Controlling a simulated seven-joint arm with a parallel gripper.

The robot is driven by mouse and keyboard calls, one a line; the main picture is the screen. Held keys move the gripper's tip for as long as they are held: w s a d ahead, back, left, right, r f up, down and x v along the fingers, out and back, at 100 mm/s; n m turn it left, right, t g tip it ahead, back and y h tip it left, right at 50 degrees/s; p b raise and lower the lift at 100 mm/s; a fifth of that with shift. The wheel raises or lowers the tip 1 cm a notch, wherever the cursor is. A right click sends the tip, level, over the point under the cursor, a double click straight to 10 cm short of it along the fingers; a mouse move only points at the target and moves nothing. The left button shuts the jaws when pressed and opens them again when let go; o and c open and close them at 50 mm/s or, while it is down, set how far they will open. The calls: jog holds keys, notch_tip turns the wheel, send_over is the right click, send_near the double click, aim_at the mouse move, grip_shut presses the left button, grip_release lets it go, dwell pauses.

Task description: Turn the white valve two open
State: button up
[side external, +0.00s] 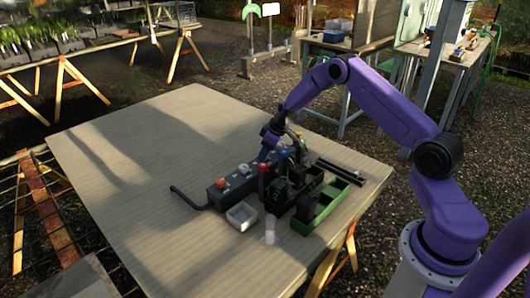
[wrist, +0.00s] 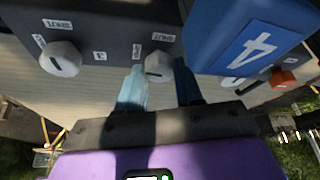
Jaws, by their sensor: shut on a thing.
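My gripper (wrist: 160,80) is shut on a white knob (wrist: 158,66) on the face of a dark valve box (wrist: 110,20), with one finger on each side of it. A second white knob (wrist: 62,58) is to the left on the same face, apart from the fingers. Small white labels reading SHUT are near the knobs; their numbers are too small to read surely. In the side view the dark box (side external: 213,197) lies on the table, with an orange knob (side external: 221,183) and a white knob (side external: 244,169) on top. My fingertips are hard to make out there.
A blue block marked 4 (wrist: 250,42) is close to the right finger. An orange knob (wrist: 284,78) lies beyond it. A white tray (side external: 241,217), a green tray (side external: 325,207) and a pale cylinder (side external: 270,231) are near the box. The table's left side (side external: 130,150) is clear.

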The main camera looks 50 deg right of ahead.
jog(key=shift+n+g+y, duration=0.3)
jog(key=shift+n, duration=0.8)
jog(key=o, duration=1)
jog(key=shift+o, duration=0.2)
jog(key=shift+d, duration=0.1)
jog(key=v, duration=1.7)
jog(key=shift+s+d+r, duration=0.1)
jog(key=shift+r, duration=0.05)
